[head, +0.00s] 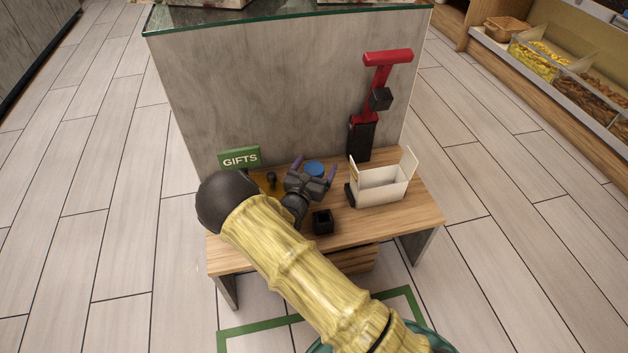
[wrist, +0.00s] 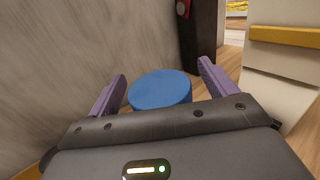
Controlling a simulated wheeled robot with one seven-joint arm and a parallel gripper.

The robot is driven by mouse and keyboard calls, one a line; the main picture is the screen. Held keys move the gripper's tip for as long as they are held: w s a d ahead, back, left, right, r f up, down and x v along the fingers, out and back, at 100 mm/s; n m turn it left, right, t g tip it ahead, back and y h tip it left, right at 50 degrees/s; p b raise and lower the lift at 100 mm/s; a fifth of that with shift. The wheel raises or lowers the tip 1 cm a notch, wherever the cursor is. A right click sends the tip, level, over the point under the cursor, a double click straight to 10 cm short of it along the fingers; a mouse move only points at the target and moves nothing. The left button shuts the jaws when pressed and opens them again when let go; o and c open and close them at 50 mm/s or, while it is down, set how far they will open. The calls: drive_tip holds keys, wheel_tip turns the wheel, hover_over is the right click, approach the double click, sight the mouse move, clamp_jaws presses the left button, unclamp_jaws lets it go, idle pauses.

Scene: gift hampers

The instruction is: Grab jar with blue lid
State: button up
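The jar's blue lid (head: 314,168) shows near the back of the wooden table, close to the grey panel. It also shows in the wrist view (wrist: 160,89). The jar's body is mostly hidden behind my gripper. My gripper (head: 314,172) is open, with its two purple fingers spread wide. In the wrist view the lid lies between the lines of the left and right fingers (wrist: 165,82). Neither finger visibly touches the jar.
A white open box (head: 378,195) stands right of my gripper. A red and black upright device (head: 372,100) stands behind it. A small black holder (head: 322,221) is in front, and a green GIFTS sign (head: 240,158) at back left. The grey panel (head: 270,95) closes the table's back.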

drive_tip(key=c, duration=1.2)
wheel_tip(320, 180, up, 10)
drive_tip(key=p, duration=0.5)
drive_tip(key=shift+p, duration=0.3)
drive_tip(key=shift+c, duration=0.2)
